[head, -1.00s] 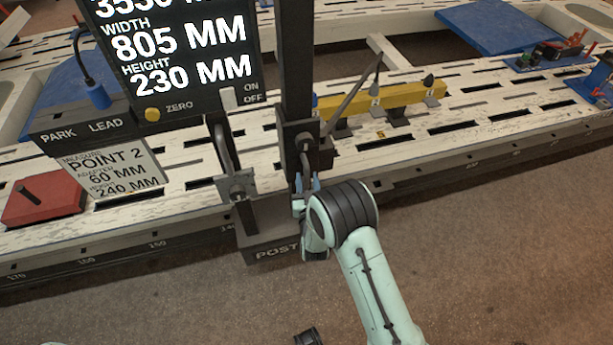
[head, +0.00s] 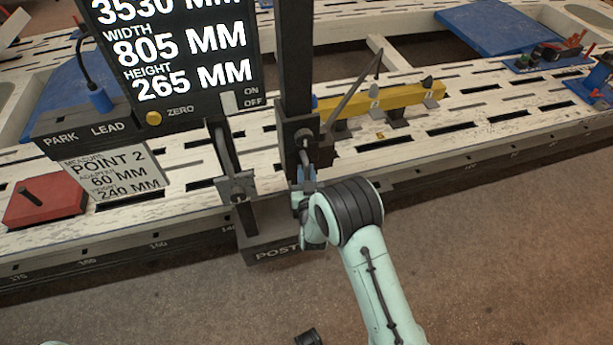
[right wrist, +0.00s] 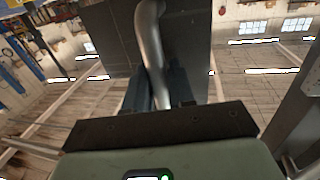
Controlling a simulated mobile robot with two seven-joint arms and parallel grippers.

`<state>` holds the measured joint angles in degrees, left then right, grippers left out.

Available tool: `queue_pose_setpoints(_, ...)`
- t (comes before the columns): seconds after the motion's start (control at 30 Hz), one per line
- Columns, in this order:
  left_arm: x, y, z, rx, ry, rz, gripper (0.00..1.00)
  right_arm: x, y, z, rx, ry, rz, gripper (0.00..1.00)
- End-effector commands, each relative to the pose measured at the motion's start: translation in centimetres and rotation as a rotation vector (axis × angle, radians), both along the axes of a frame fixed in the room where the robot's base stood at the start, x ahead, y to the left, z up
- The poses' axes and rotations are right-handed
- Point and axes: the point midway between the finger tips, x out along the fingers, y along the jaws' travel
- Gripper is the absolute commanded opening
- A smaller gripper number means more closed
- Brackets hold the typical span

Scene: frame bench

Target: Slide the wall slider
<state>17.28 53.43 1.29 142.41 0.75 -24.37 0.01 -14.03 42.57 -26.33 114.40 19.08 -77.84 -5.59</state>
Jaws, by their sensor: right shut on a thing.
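The slider (head: 296,135) is a dark block on a black upright post (head: 295,60) at the bench's front edge. A grey curved handle sticks out of it; the handle (right wrist: 150,45) fills the middle of the right wrist view. My right gripper (head: 304,182) is shut on this handle, just below the block, and its dark fingers (right wrist: 158,90) stand on both sides of the bar. The display (head: 180,50) reads width 805 mm and height 265 mm.
A card (head: 115,172) under the display reads point 2, adapter 60 mm, with 240 mm below. A red block (head: 45,202) sits at the left. A yellow beam (head: 385,97) lies behind the post on the slotted white bench (head: 490,130). The floor in front is mostly clear.

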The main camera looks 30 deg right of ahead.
Motion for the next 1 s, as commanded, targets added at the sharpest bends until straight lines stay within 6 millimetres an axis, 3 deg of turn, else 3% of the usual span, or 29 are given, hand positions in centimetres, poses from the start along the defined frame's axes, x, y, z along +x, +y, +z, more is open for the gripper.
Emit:
queue_pose_setpoints(0.03,-0.2,0.0,1.0,-0.002,0.007,-0.001,0.41,0.2,-0.1,2.7,-0.002,-0.02,-0.003,0.0)
queue_pose_setpoints(0.1,-0.5,0.0,1.6,-0.002,0.017,-0.003,0.41,0.2,-0.1,4.6,-0.001,-0.022,-0.002,0.0)
queue_pose_setpoints(0.3,-0.9,0.0,2.5,-0.005,0.035,-0.007,0.41,0.2,-0.1,8.0,-0.003,-0.019,-0.001,0.0)
queue_pose_setpoints(0.67,-1.1,0.0,2.4,-0.005,0.039,-0.007,0.41,0.1,-0.1,8.2,-0.004,-0.015,-0.001,0.0)
queue_pose_setpoints(0.7,-1.1,0.0,2.4,-0.005,0.039,-0.008,0.41,0.1,-0.1,8.2,-0.004,-0.015,-0.001,0.3)
queue_pose_setpoints(0.73,-1.1,0.0,2.4,-0.005,0.039,-0.007,0.41,0.1,0.0,8.2,-0.004,-0.015,-0.001,0.4)
queue_pose_setpoints(1.0,-1.0,0.0,2.4,-0.005,0.039,-0.008,0.41,0.1,0.0,8.1,-0.003,-0.012,-0.001,0.41)
